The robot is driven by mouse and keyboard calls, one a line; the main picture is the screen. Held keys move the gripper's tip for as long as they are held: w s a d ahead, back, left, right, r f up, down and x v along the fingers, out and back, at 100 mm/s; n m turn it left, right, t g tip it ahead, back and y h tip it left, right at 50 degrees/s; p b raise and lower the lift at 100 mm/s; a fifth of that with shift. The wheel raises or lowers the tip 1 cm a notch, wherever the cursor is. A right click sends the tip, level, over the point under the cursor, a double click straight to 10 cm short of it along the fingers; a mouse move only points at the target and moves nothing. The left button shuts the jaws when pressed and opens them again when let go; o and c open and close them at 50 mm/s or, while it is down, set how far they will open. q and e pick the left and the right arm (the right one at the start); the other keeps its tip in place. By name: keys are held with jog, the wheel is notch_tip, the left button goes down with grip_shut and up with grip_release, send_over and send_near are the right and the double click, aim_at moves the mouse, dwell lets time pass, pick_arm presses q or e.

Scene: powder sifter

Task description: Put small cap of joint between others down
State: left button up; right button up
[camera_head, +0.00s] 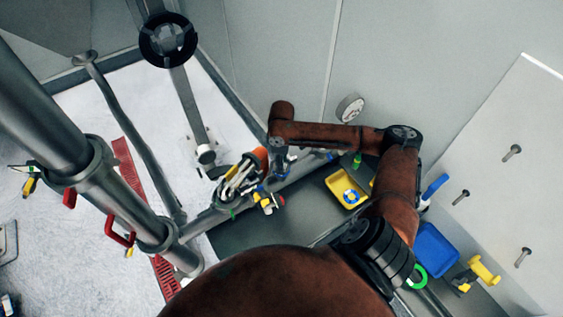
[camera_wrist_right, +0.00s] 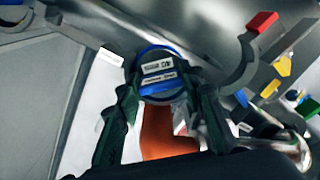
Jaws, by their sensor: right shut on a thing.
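In the wrist view, a round cap with a blue rim (camera_wrist_right: 160,62) and two labels on its face sits between the dark fingers of my right gripper (camera_wrist_right: 163,88). The fingers press on it from both sides. An orange part (camera_wrist_right: 165,138) shows below the cap, between the fingers. In the head view my right gripper (camera_head: 240,180) is beside the grey pipe joint, at the end of my brown arm. The cap is too small to make out there. My left gripper is in neither view.
A yellow tray (camera_head: 335,181) holding a blue and white ring (camera_head: 351,197) lies on the dark surface. A blue bin (camera_head: 436,249) and a yellow part (camera_head: 485,270) are farther right. Thick grey pipes (camera_head: 100,180) fill the left. A round gauge (camera_head: 350,108) is by the wall.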

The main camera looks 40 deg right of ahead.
jog(key=shift+f, duration=0.2)
jog(key=o, duration=1.2)
jog(key=shift+o, duration=0.2)
jog(key=shift+r, duration=0.35)
notch_tip(320, 180, up, 12)
jog(key=b, duration=0.1)
jog(key=shift+b, duration=0.4)
jog(key=shift+s+f, duration=0.1)
jog(key=shift+f, duration=0.05)
